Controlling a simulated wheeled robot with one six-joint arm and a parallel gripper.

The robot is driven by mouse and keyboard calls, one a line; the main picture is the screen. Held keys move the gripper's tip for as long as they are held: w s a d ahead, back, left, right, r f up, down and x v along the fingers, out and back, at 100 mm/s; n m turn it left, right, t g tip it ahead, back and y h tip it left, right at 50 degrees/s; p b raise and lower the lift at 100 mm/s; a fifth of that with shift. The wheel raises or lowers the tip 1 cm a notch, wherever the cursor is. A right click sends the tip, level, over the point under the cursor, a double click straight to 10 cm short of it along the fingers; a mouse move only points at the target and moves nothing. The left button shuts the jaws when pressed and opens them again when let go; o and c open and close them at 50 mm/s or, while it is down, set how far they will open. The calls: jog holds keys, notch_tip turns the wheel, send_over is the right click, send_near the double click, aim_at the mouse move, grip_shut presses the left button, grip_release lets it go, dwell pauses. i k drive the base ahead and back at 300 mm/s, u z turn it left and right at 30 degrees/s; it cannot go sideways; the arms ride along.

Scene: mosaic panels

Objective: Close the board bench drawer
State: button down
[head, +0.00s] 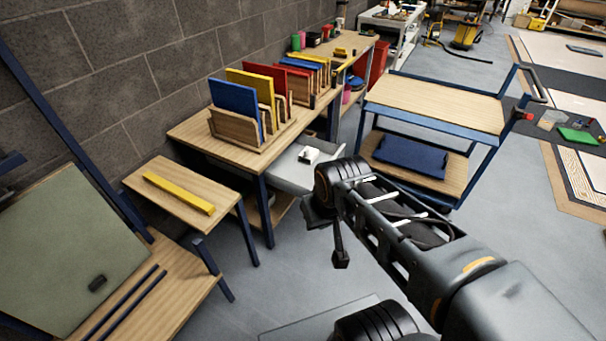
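The board bench (188,128) is a wood-topped table with dark blue legs against the block wall. A light grey drawer (285,178) stands out from its right side, below the top, and looks open. A small white object (309,155) sits in or on it. The drawer's front and handle are hidden behind my arm. My gripper (340,262) is dark and hangs at the end of my arm, in front of the drawer in the picture. I cannot tell whether it touches the drawer, or how its fingers stand.
A wooden rack (232,128) on the bench holds blue, yellow and red boards. A low side table (165,200) with a yellow bar (180,193) stands at left. Grey floor lies between.

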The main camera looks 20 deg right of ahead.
aim_at(289, 175)
jog(key=z, duration=0.1)
jog(key=i, duration=0.95)
jog(key=z, duration=0.5)
